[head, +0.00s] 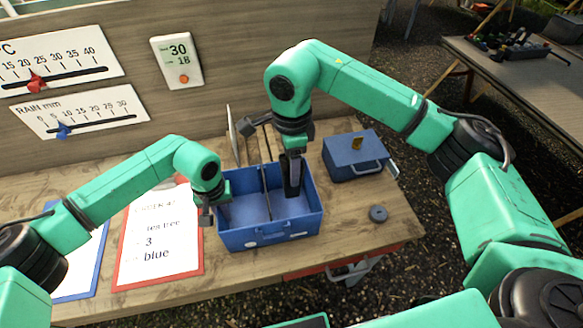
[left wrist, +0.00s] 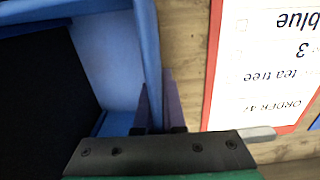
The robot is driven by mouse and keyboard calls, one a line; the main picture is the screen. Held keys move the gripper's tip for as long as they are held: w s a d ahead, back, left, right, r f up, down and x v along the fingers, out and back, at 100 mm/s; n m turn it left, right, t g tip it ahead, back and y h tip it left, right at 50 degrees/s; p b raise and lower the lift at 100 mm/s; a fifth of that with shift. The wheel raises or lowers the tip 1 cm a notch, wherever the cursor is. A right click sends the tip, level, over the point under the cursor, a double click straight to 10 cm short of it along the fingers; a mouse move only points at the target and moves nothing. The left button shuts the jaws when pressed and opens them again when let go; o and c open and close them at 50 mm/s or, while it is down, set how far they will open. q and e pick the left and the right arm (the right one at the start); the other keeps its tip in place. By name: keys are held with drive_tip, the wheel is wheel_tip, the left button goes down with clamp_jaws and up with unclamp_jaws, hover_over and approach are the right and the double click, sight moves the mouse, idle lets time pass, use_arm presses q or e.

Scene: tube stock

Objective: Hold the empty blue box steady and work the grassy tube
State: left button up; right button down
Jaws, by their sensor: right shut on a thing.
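The open blue box (head: 268,237) stands on the wooden bench, with a thin divider between two compartments and no contents that I can make out. My left gripper (head: 206,215) is at its left wall. In the left wrist view, the fingers (left wrist: 157,108) lie on either side of the blue wall (left wrist: 148,50), shut on it. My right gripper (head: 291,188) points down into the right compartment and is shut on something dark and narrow. The fingers hide most of it, so I cannot tell whether it is the grassy tube. No other tube is clearly visible.
A closed blue box (head: 350,164) stands behind on the right. A dark round puck (head: 378,213) lies near the bench's right edge. A red-framed order card (head: 160,240) lies to the left. A wooden back wall (head: 235,60) carries gauges. Bare bench lies between puck and open box.

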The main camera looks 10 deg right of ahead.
use_arm(q)
drive_tip(key=o, duration=0.4)
drive_tip(key=shift+o, duration=0.2)
drive_tip(key=shift+r, duration=0.15)
wheel_tip(320, 180, up, 12)
drive_tip(key=shift+f, duration=0.1)
